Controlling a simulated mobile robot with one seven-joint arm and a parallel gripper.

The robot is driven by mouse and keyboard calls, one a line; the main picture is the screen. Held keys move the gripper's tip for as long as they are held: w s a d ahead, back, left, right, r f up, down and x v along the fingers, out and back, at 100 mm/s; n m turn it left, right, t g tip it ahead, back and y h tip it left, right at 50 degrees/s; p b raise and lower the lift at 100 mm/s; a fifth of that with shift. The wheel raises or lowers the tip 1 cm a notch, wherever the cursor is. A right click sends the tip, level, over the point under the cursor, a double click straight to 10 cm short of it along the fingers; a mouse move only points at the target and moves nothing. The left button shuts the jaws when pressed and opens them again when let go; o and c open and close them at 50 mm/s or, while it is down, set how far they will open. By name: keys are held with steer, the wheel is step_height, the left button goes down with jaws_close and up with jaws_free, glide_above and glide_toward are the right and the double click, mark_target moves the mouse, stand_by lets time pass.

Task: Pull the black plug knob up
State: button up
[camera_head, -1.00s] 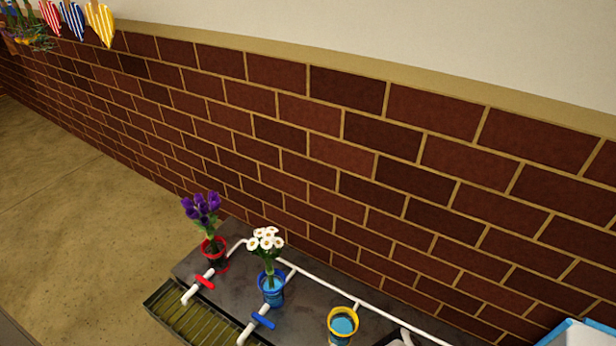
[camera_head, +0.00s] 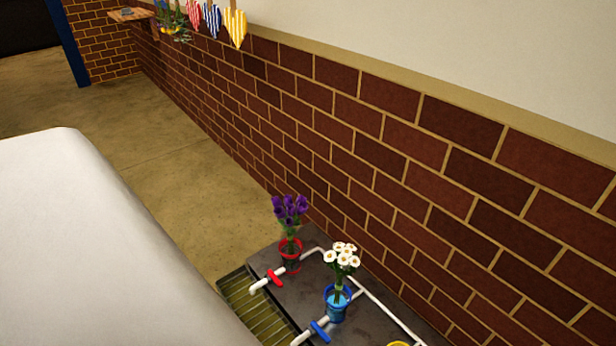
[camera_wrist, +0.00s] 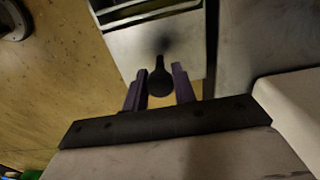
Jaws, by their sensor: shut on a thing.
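The black plug knob (camera_wrist: 160,82) shows in the middle of the wrist view, rounded at the near end with a thin neck pointing away toward a pale surface. My gripper (camera_wrist: 157,74) has its two purple fingers on either side of the knob and is shut on it. A dark shadow falls on the pale surface beyond the neck. How far the plug stands from its seat cannot be told. The knob and my gripper are not visible in the head view.
In the head view, purple flowers (camera_head: 289,210) stand in a red pot (camera_head: 291,262) and white daisies (camera_head: 341,256) in a blue pot (camera_head: 337,310). White pipes with red (camera_head: 275,278) and blue (camera_head: 320,331) handles run beside a drain grate (camera_head: 252,308). A brick wall (camera_head: 400,190) stands behind.

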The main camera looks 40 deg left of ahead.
steer(key=shift+r+p, duration=0.75)
steer(key=shift+r, duration=0.05)
steer(key=o, duration=0.8)
step_height(320, 180, up, 9)
steer(key=p, duration=1)
steer(key=shift+r, duration=0.1)
